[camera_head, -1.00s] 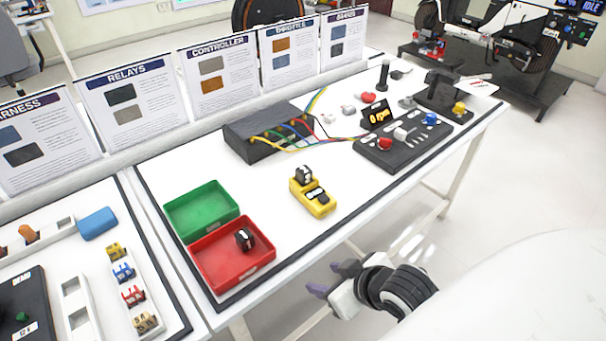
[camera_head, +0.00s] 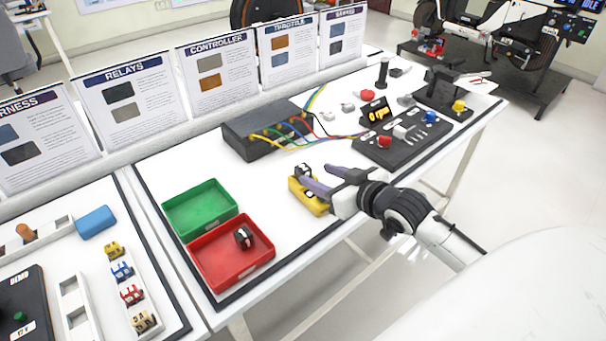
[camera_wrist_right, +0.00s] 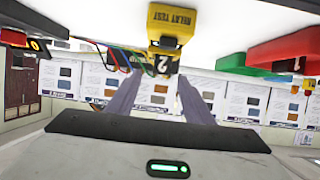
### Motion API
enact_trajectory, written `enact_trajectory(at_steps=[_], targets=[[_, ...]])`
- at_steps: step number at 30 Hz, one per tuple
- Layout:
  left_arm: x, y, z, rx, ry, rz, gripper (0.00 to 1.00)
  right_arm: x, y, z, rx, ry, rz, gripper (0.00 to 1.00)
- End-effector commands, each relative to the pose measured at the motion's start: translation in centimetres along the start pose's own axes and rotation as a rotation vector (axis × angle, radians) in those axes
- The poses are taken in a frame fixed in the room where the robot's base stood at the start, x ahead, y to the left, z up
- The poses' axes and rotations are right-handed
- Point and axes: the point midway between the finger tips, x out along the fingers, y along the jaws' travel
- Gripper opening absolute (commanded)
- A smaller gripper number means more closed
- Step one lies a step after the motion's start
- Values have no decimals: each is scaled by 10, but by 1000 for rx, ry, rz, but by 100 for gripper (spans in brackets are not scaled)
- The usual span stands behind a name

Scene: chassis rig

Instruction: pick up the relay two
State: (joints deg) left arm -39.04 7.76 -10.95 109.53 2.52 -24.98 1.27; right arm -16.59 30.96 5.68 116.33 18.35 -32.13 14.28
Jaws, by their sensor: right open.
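Relay two (camera_head: 303,170) is a small black block with a white label, seated in the yellow relay tester (camera_head: 307,199) on the white table. In the right wrist view, relay two (camera_wrist_right: 163,66) shows a "2" and sits at the tester marked "RELAY TEST" (camera_wrist_right: 172,24). My right gripper (camera_head: 314,178) is open, with its fingertips close by relay two. In the wrist view, the two fingers (camera_wrist_right: 157,88) point toward it with the relay between their lines; whether they touch it I cannot tell. My left gripper is not in view.
A black box with coloured wires (camera_head: 250,142) and a control panel (camera_head: 405,145) stand behind the tester.

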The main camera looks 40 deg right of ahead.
Motion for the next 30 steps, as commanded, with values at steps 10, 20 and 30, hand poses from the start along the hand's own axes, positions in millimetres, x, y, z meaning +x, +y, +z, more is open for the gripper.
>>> enact_trajectory(at_steps=[10,20,30], targets=[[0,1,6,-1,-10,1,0,43,-3,-3,2,1,1,47],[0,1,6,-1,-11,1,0,54,-3,-2,0,-1,0,47],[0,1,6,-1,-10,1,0,54,-3,-3,0,-1,0,0]])
